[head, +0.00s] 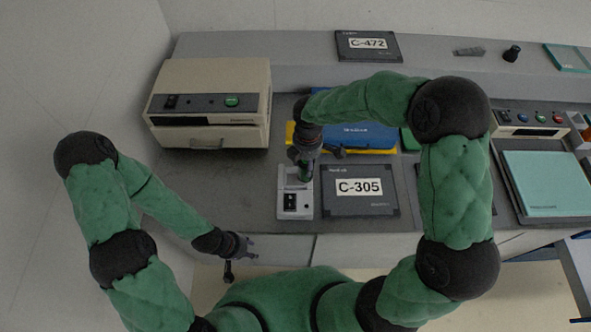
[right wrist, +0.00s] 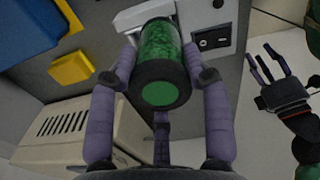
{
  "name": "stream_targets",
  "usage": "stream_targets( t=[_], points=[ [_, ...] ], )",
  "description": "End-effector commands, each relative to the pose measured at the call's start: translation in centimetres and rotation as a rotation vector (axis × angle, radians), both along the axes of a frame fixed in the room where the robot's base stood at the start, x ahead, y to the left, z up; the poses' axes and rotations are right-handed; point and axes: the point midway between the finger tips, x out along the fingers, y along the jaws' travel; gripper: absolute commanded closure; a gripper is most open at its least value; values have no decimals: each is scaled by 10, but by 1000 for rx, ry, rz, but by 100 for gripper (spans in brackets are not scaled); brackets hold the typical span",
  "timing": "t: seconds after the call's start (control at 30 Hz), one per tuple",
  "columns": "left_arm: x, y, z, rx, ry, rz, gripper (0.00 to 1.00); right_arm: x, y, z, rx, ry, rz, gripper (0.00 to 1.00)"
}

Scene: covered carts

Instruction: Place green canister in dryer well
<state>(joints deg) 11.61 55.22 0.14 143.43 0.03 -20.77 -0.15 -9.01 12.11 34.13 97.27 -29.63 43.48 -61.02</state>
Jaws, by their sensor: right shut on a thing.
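The green canister (head: 304,173) has dark end caps and see-through green sides with green bits inside. My right gripper (head: 304,160) is shut on it, with its purple fingers around the canister (right wrist: 162,65) in the right wrist view. The canister is at the back part of the small white dryer (head: 282,205), which has a black switch panel at its front. The well is hidden by canister and gripper, so I cannot tell whether the canister's far end is inside it. My left gripper (head: 247,255) is open and empty in front of the bench edge; it also shows in the right wrist view (right wrist: 272,70).
A beige machine (head: 210,85) stands at the back left. Blue and yellow flat items (head: 366,136) lie behind. Bench surface left of the dryer is clear.

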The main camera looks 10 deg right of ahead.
Motion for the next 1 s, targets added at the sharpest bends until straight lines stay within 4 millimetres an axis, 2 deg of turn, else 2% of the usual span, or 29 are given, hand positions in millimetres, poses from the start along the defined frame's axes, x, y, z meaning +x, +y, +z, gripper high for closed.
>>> stream_targets(
  t=[0.03, 0.2, 0.47, 0.7, 1.0],
  points=[
    [0, 0, -4, 0, 0, 0, 60, 4, 6, -13, 0, 5, 2, 89],
    [0, 0, -8, 0, 0, 0, 60, 18, 19, -35, -1, 3, 2, 89],
    [0, 0, -10, 0, 0, 0, 60, 26, 27, -48, -1, 2, 1, 89],
    [0, 0, -18, 0, 0, 0, 60, 28, 28, -78, 0, 3, 0, 89],
    [0, 0, -18, 0, 0, 0, 60, 28, 28, -80, 0, 1, 0, 89]
  ],
)
